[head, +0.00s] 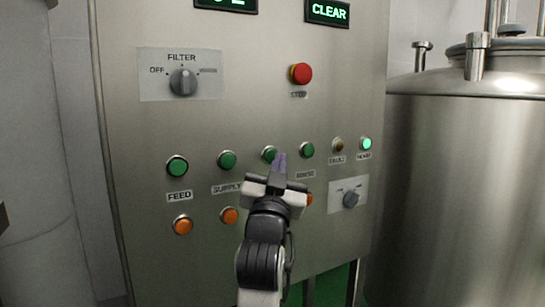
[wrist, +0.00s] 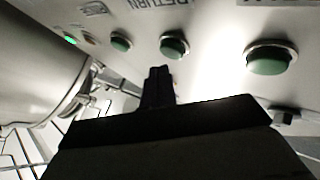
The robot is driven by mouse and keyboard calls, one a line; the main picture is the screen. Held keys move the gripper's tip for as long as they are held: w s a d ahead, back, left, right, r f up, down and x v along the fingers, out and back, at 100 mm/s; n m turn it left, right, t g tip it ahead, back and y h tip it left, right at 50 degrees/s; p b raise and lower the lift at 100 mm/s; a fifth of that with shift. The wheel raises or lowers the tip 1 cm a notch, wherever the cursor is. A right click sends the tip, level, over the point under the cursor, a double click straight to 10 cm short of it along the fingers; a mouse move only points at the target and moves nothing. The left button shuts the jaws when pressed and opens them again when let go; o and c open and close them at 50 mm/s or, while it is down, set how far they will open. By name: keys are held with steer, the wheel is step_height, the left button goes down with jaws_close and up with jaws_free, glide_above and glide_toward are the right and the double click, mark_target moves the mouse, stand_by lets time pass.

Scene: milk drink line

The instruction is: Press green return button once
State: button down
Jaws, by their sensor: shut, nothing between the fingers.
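The green return button (head: 269,153) is in the middle of the green row on the steel panel, partly behind my fingertips. In the wrist view the green button (wrist: 173,45) below the RETURN label (wrist: 155,3) shows whole. My gripper (head: 280,160) is shut and empty, its fingertips just right of the button in the head view. In the wrist view the fingertips (wrist: 158,72) are just below and left of the button. I cannot tell how wide the gap to the panel is. The button's label is hidden in the head view.
Green buttons flank it: supply (head: 227,160) on the left and rinse (head: 307,149) on the right. Orange buttons (head: 230,215) sit below. A red stop button (head: 301,73) is above. A lit green lamp (head: 365,143) is far right. A steel tank (head: 460,170) stands right.

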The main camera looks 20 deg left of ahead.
stand_by(0.3)
steer(key=shift+w+a, duration=0.25)
steer(key=shift+a, duration=0.1)
steer(key=shift+w+a, duration=0.3)
stand_by(0.7)
steer(key=shift+s+d, duration=0.1)
stand_by(0.3)
steer(key=shift+s+d, duration=0.45)
steer(key=shift+d, duration=0.1)
steer(key=s+d, duration=0.1)
steer(key=d, duration=0.1)
steer(key=s+d, duration=0.2)
stand_by(0.4)
stand_by(0.6)
